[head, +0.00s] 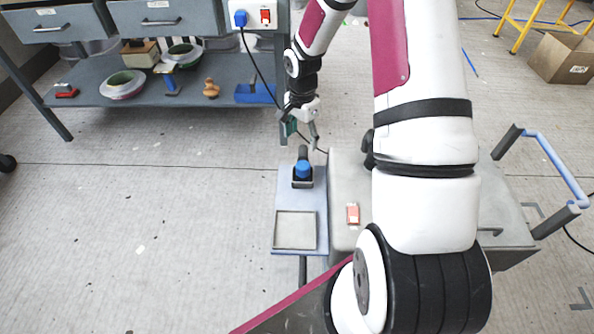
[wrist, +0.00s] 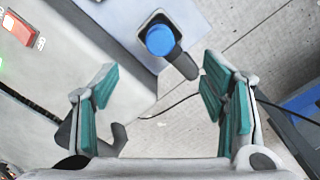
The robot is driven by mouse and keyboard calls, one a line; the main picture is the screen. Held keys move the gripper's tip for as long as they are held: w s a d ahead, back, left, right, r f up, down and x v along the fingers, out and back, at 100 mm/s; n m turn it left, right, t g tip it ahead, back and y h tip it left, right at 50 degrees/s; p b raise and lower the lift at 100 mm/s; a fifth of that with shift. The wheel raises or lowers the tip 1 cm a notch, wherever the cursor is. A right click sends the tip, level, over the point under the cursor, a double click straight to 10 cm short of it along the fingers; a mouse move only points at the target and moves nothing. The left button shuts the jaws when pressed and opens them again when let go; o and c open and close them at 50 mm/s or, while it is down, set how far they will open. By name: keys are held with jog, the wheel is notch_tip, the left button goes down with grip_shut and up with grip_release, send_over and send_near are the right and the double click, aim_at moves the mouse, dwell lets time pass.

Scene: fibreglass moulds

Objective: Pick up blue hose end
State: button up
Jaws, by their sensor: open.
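The blue hose end (head: 302,169) stands in a dark holder (head: 303,183) at the far end of a light blue-grey panel (head: 300,202). In the wrist view, the round blue hose end (wrist: 160,40) shows at the top centre, with a dark piece sticking out to its lower right. My gripper (head: 302,135) is open and empty, above and a little beyond the hose end in the head view. In the wrist view, my gripper's teal finger pads (wrist: 160,82) are wide apart, with the hose end ahead of and between them, not touched.
A grey cabinet with a red switch (head: 352,213) stands right of the panel. A square tray (head: 295,231) lies on the panel's near part. A workbench shelf (head: 225,90) holds tape rolls and tools behind. A black cable hangs near my gripper. Floor at left is clear.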

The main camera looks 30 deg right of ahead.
aim_at(303, 165)
notch_tip(303, 165, down, 10)
jog(key=shift+w+d+r+b, duration=0.15)
jog(key=shift+r+b, duration=0.1)
jog(key=shift+b, duration=1)
jog(key=shift+d+f+b, duration=0.2)
jog(key=shift+f+b, duration=0.9)
jog(key=shift+f, duration=1.55)
jog(key=c, duration=1.3)
